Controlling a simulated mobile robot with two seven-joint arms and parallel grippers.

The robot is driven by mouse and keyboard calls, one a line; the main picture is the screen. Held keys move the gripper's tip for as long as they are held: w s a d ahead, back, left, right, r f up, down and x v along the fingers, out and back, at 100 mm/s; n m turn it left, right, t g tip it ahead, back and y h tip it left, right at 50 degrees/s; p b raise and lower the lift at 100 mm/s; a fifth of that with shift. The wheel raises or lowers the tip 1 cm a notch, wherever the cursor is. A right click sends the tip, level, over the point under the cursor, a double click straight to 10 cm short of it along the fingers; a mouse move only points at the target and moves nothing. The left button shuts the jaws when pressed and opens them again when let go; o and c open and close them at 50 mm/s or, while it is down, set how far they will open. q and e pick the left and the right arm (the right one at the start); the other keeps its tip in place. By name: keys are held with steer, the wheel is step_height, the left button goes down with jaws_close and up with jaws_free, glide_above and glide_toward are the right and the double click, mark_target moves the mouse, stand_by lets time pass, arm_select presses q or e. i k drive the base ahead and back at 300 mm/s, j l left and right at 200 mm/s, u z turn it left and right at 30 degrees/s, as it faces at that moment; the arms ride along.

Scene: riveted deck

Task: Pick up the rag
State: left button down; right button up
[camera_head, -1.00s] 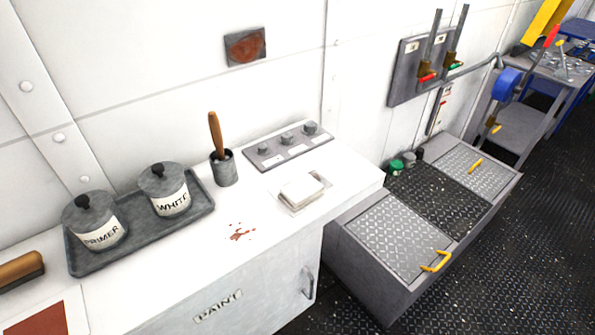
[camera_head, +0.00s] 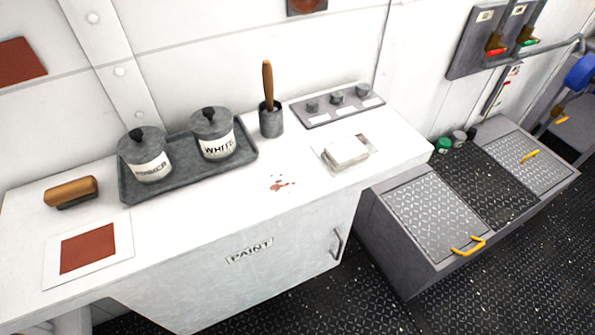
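The rag (camera_head: 346,151) looks like a folded white cloth. It lies on a thin pale square (camera_head: 325,160) on the white paint counter (camera_head: 215,220), towards its right end. Reddish-brown spots (camera_head: 281,185) mark the counter to the left of the rag. Neither of my grippers shows in the head view.
A grey tray (camera_head: 190,178) holds the primer can (camera_head: 146,154) and the white paint can (camera_head: 213,134). A cup with a wooden-handled tool (camera_head: 271,121) and a panel with knobs (camera_head: 338,106) stand behind the rag. A brush (camera_head: 71,191) lies left. The counter's front middle is clear.

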mark_target(343, 154)
steer(key=i+l, duration=0.15)
steer(key=l, duration=0.15)
steer(key=i+l+u, duration=0.2)
steer(key=l, duration=0.15)
steer(key=i+l+u, duration=0.15)
steer(key=l, duration=0.25)
steer(key=l+u, duration=0.2)
steer(key=l, duration=0.2)
